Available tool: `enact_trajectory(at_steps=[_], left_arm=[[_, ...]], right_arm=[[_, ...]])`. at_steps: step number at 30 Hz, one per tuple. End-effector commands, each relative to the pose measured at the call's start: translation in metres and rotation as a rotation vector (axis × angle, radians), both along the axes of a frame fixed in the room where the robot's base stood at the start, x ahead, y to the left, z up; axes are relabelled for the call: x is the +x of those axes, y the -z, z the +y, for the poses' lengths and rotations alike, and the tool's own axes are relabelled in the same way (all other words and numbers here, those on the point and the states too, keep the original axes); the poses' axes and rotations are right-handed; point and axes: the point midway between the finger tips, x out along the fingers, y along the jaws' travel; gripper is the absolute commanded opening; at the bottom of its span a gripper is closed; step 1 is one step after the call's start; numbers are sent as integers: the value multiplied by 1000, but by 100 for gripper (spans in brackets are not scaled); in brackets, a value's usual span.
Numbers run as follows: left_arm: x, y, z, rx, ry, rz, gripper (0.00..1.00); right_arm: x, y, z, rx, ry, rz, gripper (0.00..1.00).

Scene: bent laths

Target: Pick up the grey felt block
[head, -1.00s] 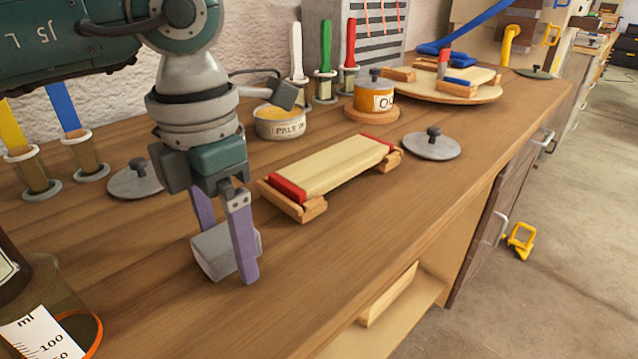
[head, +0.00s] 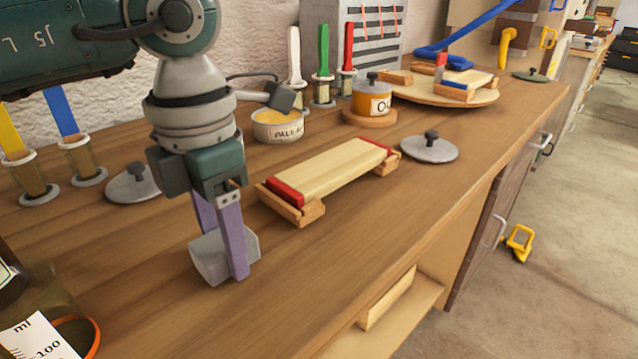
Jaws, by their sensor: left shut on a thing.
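The grey felt block (head: 212,265) is at the front left of the workbench in the head view. My left gripper (head: 222,252) reaches down over it from above, with its purple fingers shut on the block's sides. The near finger hides part of the block. I cannot tell whether the block's underside touches the bench top or is just above it. My right gripper does not show.
A pale lath (head: 330,172) with red ends lies on wooden supports to the right. Two grey lids (head: 429,149) (head: 135,184) lie on the bench (head: 360,225). A glass vessel (head: 45,305) stands at the near left.

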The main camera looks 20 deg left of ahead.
Motion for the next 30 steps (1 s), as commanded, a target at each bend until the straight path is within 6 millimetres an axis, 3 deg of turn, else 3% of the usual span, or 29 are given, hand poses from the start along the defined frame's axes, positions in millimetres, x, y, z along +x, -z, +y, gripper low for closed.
enact_trajectory(at_steps=[8,21,26,30], left_arm=[[1,-28,0,-1,1,-5,4],[1,-154,0,-1,1,-8,4],[1,-186,0,1,0,-6,4],[1,-198,0,0,-1,-2,4]], right_arm=[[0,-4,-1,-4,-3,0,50],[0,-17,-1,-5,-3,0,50],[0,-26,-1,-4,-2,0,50],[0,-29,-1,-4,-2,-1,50]])
